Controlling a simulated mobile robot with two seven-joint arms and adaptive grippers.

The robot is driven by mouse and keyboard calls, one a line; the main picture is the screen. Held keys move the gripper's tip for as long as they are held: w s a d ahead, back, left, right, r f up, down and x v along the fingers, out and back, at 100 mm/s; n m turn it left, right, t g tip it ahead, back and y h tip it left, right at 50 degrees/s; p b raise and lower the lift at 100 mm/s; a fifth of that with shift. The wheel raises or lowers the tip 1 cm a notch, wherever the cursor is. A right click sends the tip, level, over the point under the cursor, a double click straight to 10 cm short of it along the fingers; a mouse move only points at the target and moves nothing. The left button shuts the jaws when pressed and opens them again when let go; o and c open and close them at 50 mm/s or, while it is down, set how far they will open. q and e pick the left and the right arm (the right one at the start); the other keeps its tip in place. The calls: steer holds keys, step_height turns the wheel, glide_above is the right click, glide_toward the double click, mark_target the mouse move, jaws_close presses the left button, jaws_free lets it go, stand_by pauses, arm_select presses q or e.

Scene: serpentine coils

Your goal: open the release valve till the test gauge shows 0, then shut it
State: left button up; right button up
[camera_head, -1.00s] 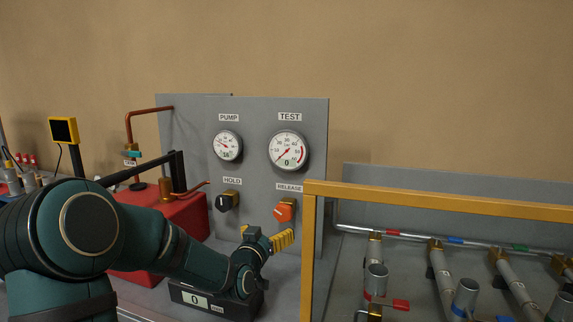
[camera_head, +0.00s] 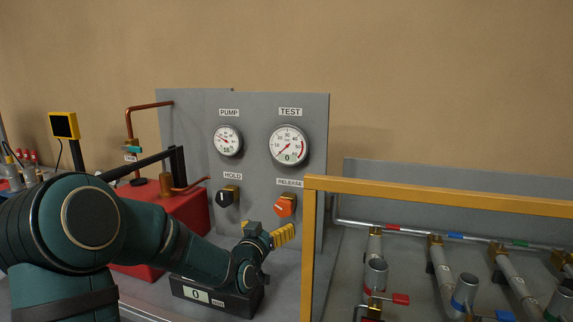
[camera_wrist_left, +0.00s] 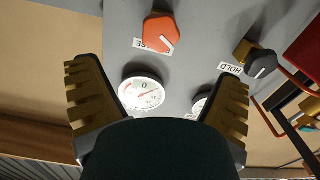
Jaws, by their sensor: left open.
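The orange release valve knob (camera_head: 285,205) is on the grey panel under the RELEASE label; its white mark is slanted in the left wrist view (camera_wrist_left: 160,32). The round test gauge (camera_head: 288,145) above it shows the figure 0; it also shows in the left wrist view (camera_wrist_left: 142,93). My left gripper (camera_head: 267,235) is open and empty, below and in front of the knob, apart from it. In the left wrist view its two fingers (camera_wrist_left: 157,75) are spread wide, with the knob beyond their tips. My right gripper is in neither view.
The pump gauge (camera_head: 227,141) and the black hold knob (camera_head: 228,195) are left of the release knob. A yellow frame (camera_head: 440,195) stands close on the right, before several pipes. A display box (camera_head: 232,302) showing 0 sits under my left wrist. A red tank (camera_head: 190,212) is behind my arm.

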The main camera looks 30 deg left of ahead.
arm_select(q)
steer(key=w+d+f+n+g+h+p, duration=0.15)
steer(key=d+f+n+p, duration=0.25)
steer(key=f+n, duration=0.4)
steer(key=n+t+y+p, duration=0.15)
steer(key=n+p, duration=0.65)
steer(key=n, duration=2)
glide_toward(282, 208)
steer(key=x, duration=1.1)
steer(key=shift+r, duration=0.1)
steer(key=c, duration=1.2)
